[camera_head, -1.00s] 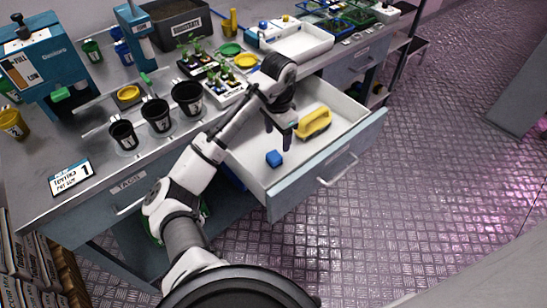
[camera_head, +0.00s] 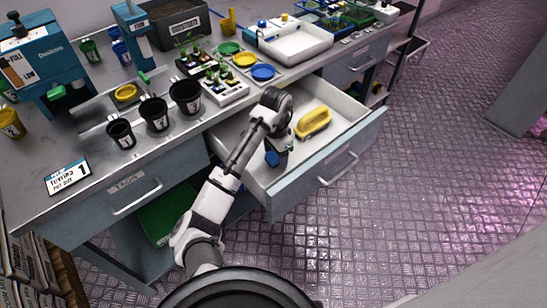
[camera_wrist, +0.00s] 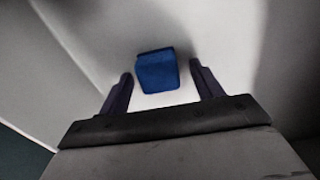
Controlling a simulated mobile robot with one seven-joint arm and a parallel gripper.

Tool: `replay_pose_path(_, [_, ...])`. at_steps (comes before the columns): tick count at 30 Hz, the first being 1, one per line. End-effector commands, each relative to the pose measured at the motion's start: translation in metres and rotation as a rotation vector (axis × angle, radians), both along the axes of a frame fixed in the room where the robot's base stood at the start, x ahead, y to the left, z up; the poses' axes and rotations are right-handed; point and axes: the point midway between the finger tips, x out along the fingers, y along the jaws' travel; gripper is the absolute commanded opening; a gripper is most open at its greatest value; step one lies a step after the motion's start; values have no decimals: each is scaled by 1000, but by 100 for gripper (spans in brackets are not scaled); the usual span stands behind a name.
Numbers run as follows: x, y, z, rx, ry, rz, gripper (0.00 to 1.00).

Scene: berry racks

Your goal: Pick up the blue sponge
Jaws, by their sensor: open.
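The blue sponge (camera_wrist: 157,71) is a small block on the white floor of the open drawer (camera_head: 345,103). In the wrist view it lies between and slightly beyond the tips of my gripper (camera_wrist: 160,82), with a gap visible on each side. My gripper is open and empty. In the head view my gripper (camera_head: 276,158) points down into the drawer's front left part, and the sponge (camera_head: 271,158) shows only partly beside the fingers. I cannot tell the exact height of the fingertips above the drawer floor.
A yellow brush-like object (camera_head: 313,122) lies in the drawer to the right of my gripper. The drawer's front panel (camera_head: 330,165) and side walls stand around it. Black cups (camera_head: 154,114) and a plant tray (camera_head: 222,91) stand on the counter above.

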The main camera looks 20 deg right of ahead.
Motion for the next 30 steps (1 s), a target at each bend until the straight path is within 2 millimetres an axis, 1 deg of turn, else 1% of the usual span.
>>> replay_pose_path(2, [0, 0, 0, 0, 0, 0, 65])
replay_pose_path(3, [0, 0, 0, 0, 0, 0, 63])
replay_pose_path(13, [0, 0, 0, 0, 0, 0, 20])
replay_pose_path(14, [0, 0, 0, 0, 0, 0, 18])
replay_pose_path(23, [0, 0, 4, 0, 0, 0, 18])
replay_pose_path(26, [0, 0, 11, 0, 0, 0, 18])
replay_pose_path(29, [1, 0, 25, 0, -3, -1, 18])
replay_pose_path(30, [1, 0, 32, 0, -3, -2, 18])
